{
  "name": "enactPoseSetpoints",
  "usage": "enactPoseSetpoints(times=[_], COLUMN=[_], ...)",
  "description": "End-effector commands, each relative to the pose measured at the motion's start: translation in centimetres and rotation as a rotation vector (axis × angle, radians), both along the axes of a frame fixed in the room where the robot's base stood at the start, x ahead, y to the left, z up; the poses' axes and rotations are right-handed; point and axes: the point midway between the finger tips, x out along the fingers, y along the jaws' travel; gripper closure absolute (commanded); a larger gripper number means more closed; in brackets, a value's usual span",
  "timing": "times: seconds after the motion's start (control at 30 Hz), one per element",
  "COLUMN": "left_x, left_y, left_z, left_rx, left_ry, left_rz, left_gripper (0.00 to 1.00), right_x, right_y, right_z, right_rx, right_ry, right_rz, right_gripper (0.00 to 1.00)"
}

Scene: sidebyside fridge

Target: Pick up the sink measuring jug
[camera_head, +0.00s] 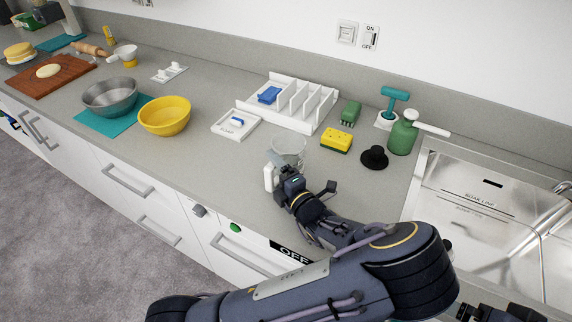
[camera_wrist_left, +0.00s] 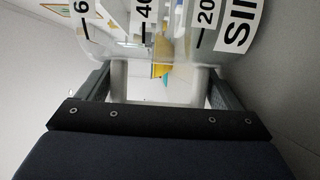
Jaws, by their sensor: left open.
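The measuring jug (camera_head: 288,150) is clear and stands upright on the grey counter. In the left wrist view the jug (camera_wrist_left: 160,45) fills the top, with black scale numbers and a label cut off at "SIN". My left gripper (camera_head: 280,174) is at the jug's near side in the head view. In the left wrist view my left gripper (camera_wrist_left: 160,88) is open, its two fingers spread close to the jug wall. Pale bars stand just inside the fingers; I cannot tell whether they are handle or finger pads. Contact is unclear.
Behind the jug stand a white divided rack (camera_head: 300,99), a soap tray (camera_head: 236,124) and a yellow sponge (camera_head: 337,139). A black stopper (camera_head: 375,157) and green bottle (camera_head: 403,134) are to its right, before the sink (camera_head: 470,195). A yellow bowl (camera_head: 165,116) stands left.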

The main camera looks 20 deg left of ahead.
Motion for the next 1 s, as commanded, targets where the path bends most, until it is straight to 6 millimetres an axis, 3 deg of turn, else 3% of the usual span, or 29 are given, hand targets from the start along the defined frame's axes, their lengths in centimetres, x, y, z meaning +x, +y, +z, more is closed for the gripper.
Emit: enactPoseSetpoints(times=[0.33, 0.67, 1.0], left_x=[0.56, 0.54, 0.56], left_y=[0.82, 0.78, 0.77], left_z=[-0.02, -0.03, 0.31], left_rx=[-0.001, -0.001, -0.001], left_ry=[0.001, 0.001, -0.002], left_rz=[-0.001, -0.001, 0.000], left_gripper=[0.14, 0.56, 0.56], right_x=[0.00, 0.00, 0.00], right_y=[0.00, 0.00, 0.00], right_z=[0.27, 0.27, 0.10], right_rx=[0.000, 0.000, 0.000], right_ry=[0.000, 0.000, 0.000], right_rz=[0.000, 0.000, 0.000], right_gripper=[0.00, 0.00, 0.00])
